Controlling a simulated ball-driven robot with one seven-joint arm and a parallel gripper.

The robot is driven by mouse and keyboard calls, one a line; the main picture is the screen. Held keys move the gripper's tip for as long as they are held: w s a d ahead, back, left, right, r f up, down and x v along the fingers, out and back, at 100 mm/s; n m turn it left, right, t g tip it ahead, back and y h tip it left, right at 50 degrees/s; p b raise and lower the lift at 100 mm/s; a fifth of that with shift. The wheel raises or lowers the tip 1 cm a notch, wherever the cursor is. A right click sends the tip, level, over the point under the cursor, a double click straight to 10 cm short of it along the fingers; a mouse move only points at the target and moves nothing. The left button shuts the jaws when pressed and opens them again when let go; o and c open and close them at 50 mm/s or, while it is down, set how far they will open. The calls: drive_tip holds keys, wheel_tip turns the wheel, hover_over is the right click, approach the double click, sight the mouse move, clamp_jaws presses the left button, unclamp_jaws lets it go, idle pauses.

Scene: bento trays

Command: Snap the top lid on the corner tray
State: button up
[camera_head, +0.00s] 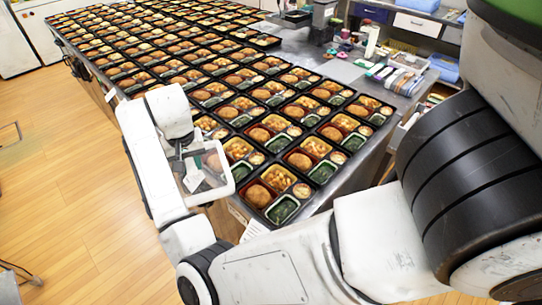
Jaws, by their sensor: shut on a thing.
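My gripper (184,146) hangs left of the near end of the tray rows, at the end of my white arm. It is shut on a clear lid (214,191) with a pale rim and a white label. The lid is held tilted, beside the corner tray and apart from it as far as I can tell. The corner tray (257,212) is black and sits at the table's nearest corner. It holds a brown fried piece, an orange dish, a small round cup and greens, and its top is open. The fingertips are too small to make out clearly.
Many similar filled trays (325,173) cover the metal table (318,203) in tight rows behind the corner tray. Tools and containers stand at the back right near shelves with drawers (417,25). Wooden floor (75,200) lies open to the left.

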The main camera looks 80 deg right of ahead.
sight(222, 158)
drive_tip(key=s+d+r+m, duration=0.1)
drive_tip(key=s+d, duration=0.1)
drive_tip(key=s+d+r+m, duration=0.1)
drive_tip(key=s+d+m, duration=0.1)
drive_tip(key=s+d+r+m+p, duration=0.1)
drive_tip(key=s+d, duration=0.1)
drive_tip(key=shift+s+d, duration=0.15)
drive_tip(key=shift+d, duration=0.05)
drive_tip(key=s+a+f+m+g+p, duration=0.1)
drive_tip(key=s+f+m+g+p, duration=0.15)
drive_tip(key=s+m, duration=1)
drive_tip(key=s+f+n+b, duration=0.3)
drive_tip(key=f+b, duration=0.2)
drive_tip(key=f, duration=0.1)
drive_tip(key=shift+s+n+t, duration=0.3)
drive_tip(key=shift+n+t, duration=0.05)
drive_tip(key=shift+f, duration=0.1)
drive_tip(key=shift+w+a, duration=0.1)
drive_tip(key=shift+f, duration=0.6)
drive_tip(key=shift+f+b, duration=0.35)
drive_tip(key=shift+b, duration=0.15)
